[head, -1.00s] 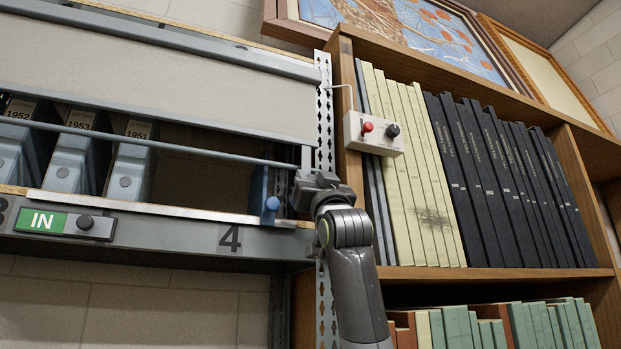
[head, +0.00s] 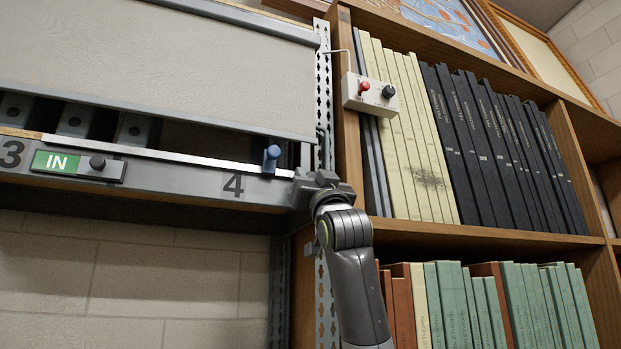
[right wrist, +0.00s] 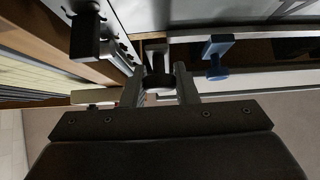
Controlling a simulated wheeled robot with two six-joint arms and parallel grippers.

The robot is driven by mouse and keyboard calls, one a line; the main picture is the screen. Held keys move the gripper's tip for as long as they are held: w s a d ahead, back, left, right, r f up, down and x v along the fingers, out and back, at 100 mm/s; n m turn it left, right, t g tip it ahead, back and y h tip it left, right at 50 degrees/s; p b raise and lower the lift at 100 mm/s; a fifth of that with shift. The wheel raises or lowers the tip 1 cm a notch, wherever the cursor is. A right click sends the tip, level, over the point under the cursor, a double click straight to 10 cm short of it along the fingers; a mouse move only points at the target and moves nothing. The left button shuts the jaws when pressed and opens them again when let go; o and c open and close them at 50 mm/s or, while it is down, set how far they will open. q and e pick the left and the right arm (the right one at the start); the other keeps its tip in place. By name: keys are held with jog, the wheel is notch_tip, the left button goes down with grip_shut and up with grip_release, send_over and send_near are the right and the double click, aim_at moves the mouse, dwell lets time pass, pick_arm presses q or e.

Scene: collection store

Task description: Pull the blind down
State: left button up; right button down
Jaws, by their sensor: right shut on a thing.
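The blind (head: 160,75) is a beige sheet across the shelf bay at the left of the head view. Its lower edge is a short way above the shelf's front edge, leaving a dark gap. My right gripper (head: 318,185) is at the lower right corner of the bay, below the blind's right end. In the right wrist view its fingers (right wrist: 162,85) are shut around a short dark handle (right wrist: 158,80). How the handle joins the blind is hidden. My left gripper is not in view.
A blue peg (head: 271,158) stands at the shelf edge (head: 200,160), left of my right gripper; it also shows in the right wrist view (right wrist: 217,55). A bookcase (head: 480,238) with files stands close on the right. A switch box (head: 369,95) is on its upright.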

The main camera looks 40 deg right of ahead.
jog(key=c, duration=1.2)
grip_release()
jog(key=shift+o, duration=0.2)
jog(key=b+v, duration=0.8)
jog(key=v, duration=0.9)
jog(key=shift+s, duration=0.2)
jog(key=shift+f, duration=0.15)
